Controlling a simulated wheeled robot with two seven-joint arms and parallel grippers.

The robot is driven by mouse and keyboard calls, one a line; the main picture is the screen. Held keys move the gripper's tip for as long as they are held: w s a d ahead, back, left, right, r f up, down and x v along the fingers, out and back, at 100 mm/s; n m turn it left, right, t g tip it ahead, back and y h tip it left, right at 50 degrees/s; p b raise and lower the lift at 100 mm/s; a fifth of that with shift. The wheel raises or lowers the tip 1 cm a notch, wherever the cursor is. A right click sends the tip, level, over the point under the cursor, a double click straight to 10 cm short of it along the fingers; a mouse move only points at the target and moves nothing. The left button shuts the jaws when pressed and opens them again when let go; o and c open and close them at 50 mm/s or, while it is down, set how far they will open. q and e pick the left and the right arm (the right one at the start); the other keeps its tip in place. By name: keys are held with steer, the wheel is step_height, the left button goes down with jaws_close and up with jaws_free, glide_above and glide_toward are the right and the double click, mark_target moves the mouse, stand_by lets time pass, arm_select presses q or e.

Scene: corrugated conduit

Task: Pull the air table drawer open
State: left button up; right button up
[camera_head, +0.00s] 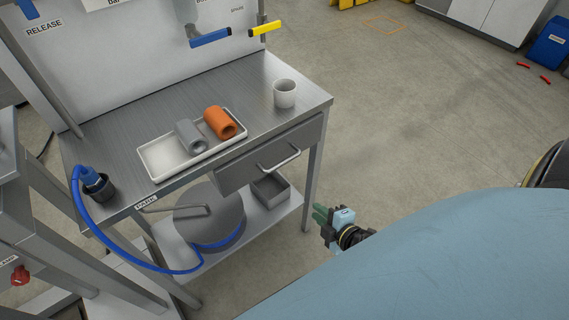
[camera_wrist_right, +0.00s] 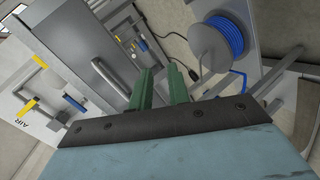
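The air table (camera_head: 105,130) stands at the left of the head view. Its grey drawer (camera_head: 240,176) sits under the tabletop's right part and looks shut. A silver bar handle (camera_head: 281,163) crosses its front. My right gripper (camera_head: 319,214) is in front of the table, to the right of and below the handle in the picture, apart from it. In the right wrist view its green fingers (camera_wrist_right: 161,84) stand apart with nothing between them. A grey front with a bar handle (camera_wrist_right: 110,78) shows left of them; I cannot tell surely whether it is this drawer. My left gripper is not in view.
A white tray (camera_head: 155,163) with a grey and an orange roll and a white cup (camera_head: 285,93) are on the tabletop. A hose reel (camera_head: 210,222) and an open bin (camera_head: 271,190) are underneath. A blue hose (camera_head: 112,236) loops at the left.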

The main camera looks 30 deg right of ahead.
mark_target(285, 160)
step_height(285, 160, up, 10)
steer(key=w+n+t+y, duration=0.1)
steer(key=w+n+t, duration=0.2)
steer(key=n, duration=0.1)
steer(key=w+f, duration=0.1)
steer(key=w, duration=0.3)
steer(key=w+f, duration=0.1)
steer(key=w, duration=0.3)
steer(key=w+a, duration=0.1)
steer(key=w, duration=0.3)
steer(key=shift+w+f+b, duration=0.35)
steer(key=shift+f, duration=0.05)
steer(key=shift+c, duration=0.2)
jaws_close()
steer(key=shift+a, duration=0.1)
